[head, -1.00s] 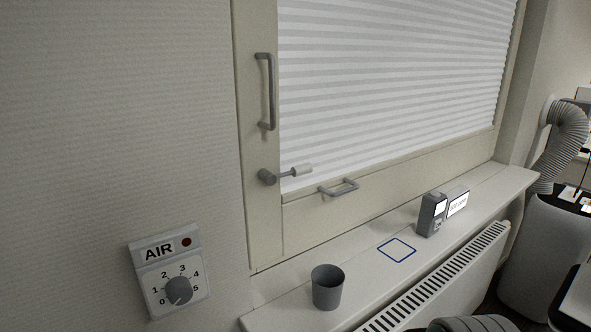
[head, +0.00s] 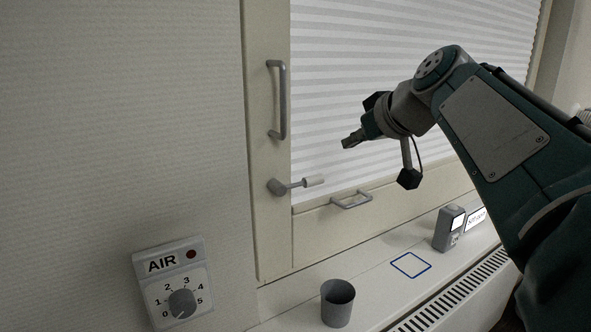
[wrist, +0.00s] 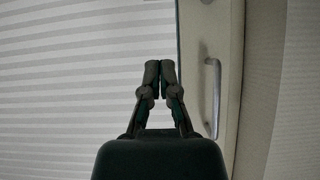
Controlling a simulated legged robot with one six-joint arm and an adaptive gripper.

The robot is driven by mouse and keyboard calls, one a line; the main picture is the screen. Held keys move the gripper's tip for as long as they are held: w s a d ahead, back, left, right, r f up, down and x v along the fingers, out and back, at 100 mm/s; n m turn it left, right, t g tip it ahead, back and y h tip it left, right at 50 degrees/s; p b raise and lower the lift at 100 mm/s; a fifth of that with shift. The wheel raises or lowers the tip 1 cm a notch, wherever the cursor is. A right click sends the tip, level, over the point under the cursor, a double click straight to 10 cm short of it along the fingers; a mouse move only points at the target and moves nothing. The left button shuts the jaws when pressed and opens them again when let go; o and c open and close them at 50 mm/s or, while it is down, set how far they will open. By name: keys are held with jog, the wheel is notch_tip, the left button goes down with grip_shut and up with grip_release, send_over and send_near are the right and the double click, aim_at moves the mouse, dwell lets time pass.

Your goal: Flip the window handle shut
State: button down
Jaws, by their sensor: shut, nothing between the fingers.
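The window handle (head: 296,186) is a grey lever with a round base on the left frame post and a pale grip. It points right, roughly level, over the edge of the blind. My gripper (head: 348,142) is shut and empty, above and to the right of the lever and apart from it. In the wrist view, my gripper (wrist: 160,66) shows its fingertips together in front of the blind. The lever does not show in the wrist view.
A vertical bar handle (head: 281,100) sits above the lever; it also shows in the wrist view (wrist: 212,98). A smaller pull (head: 351,200) is on the lower frame. A grey cup (head: 338,303) and a small device (head: 449,229) stand on the sill. An AIR dial box (head: 173,284) is on the wall.

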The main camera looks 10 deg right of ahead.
jog(key=shift+w+r, duration=0.3)
jog(key=shift+r, duration=0.05)
jog(key=s+f+x, duration=0.1)
jog(key=f+x, duration=0.1)
jog(key=x, duration=1.1)
jog(key=shift+s+d, duration=0.2)
jog(key=shift+s, duration=0.1)
jog(key=shift+d+f, duration=0.1)
jog(key=shift+f, duration=0.1)
